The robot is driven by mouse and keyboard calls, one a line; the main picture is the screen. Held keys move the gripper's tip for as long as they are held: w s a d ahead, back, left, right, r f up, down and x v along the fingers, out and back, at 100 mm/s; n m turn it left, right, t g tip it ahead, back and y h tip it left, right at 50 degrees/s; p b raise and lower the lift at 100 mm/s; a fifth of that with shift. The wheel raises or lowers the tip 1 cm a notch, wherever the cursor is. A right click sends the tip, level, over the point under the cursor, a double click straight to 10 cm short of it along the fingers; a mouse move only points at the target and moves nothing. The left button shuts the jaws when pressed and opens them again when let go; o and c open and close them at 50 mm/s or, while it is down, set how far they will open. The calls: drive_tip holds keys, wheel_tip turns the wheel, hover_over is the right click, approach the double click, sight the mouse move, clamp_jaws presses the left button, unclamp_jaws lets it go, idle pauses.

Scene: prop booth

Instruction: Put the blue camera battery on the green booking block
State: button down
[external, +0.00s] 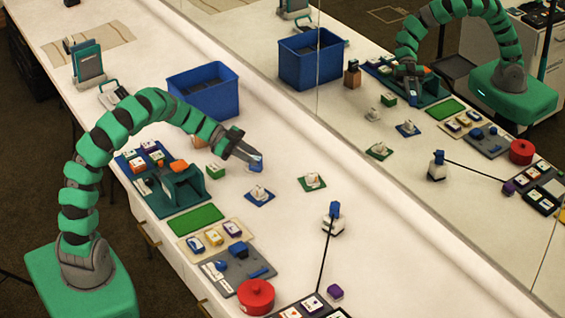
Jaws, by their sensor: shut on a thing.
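My gripper (250,159) reaches out over the white counter and is shut on a small blue piece, which looks like the blue camera battery (257,167). The battery is at the fingertips, right of a small green block with a pale face (216,171). This block looks like the green booking block, but its label is too small to read. It stands on the counter beside the green and blue organiser, apart from the battery. Whether the battery touches the counter is hard to tell.
A blue bin (205,92) stands behind the arm. White items sit on a blue mat (260,203) and a green mat (312,189). Nearer are a flat green pad (195,219), a grey tray (212,277) and a red pot (256,296). A mirror (440,130) along the back repeats the scene.

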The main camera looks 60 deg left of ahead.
drive_tip(key=s+a+r+n+t+y, duration=0.1)
drive_tip(key=s+a, duration=0.2)
drive_tip(key=a, duration=0.6)
drive_tip(key=s+a+r+n+t+y, duration=0.1)
drive_tip(key=s+a, duration=0.1)
drive_tip(key=a, duration=0.6)
drive_tip(key=b, duration=0.3)
hover_over(211, 166)
drive_tip(key=shift+n, duration=0.3)
wheel_tip(211, 166, down, 10)
drive_tip(key=shift+r, duration=0.1)
drive_tip(key=c, duration=1.2)
unclamp_jaws()
drive_tip(key=shift+c, duration=0.2)
drive_tip(key=p+v, duration=0.3)
drive_tip(key=v, duration=0.9)
